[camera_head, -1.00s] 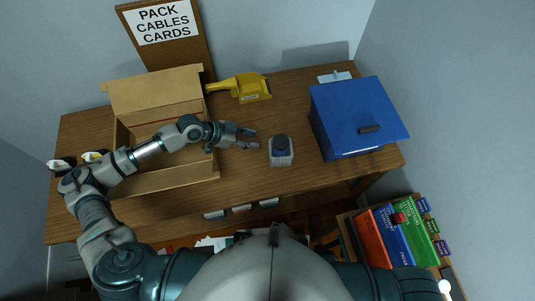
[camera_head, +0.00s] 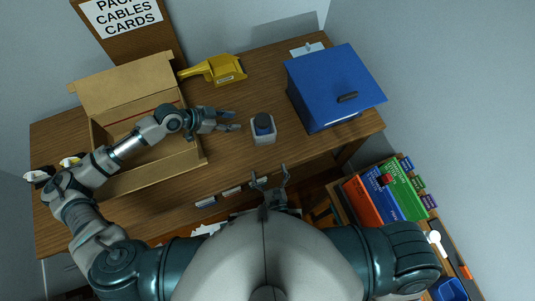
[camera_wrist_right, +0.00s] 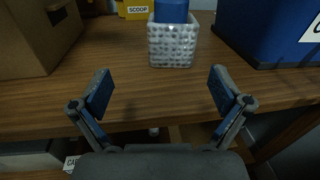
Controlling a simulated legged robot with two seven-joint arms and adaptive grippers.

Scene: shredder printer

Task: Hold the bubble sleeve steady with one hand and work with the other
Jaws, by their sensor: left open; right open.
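The bubble sleeve (camera_head: 263,135) stands upright on the wooden table, a small pale bubbled cup with a dark blue item (camera_head: 263,122) sticking out of its top. In the right wrist view the sleeve (camera_wrist_right: 172,46) is ahead, beyond the fingertips, with the blue item (camera_wrist_right: 171,11) in it. My left gripper (camera_head: 235,119) is open just left of the sleeve, apart from it, its fingers pointing at it. My right gripper (camera_head: 269,182) is open and empty, in front of the table's front edge and below the sleeve in the head view. It also shows in the right wrist view (camera_wrist_right: 159,92).
An open cardboard box (camera_head: 153,177) stands left, under my left arm. A yellow scoop (camera_head: 220,69) lies behind the sleeve. A blue bin (camera_head: 330,85) with a dark handle stands right. Binders (camera_head: 384,195) fill a lower shelf at right. Bare table (camera_head: 270,75) lies between scoop and bin.

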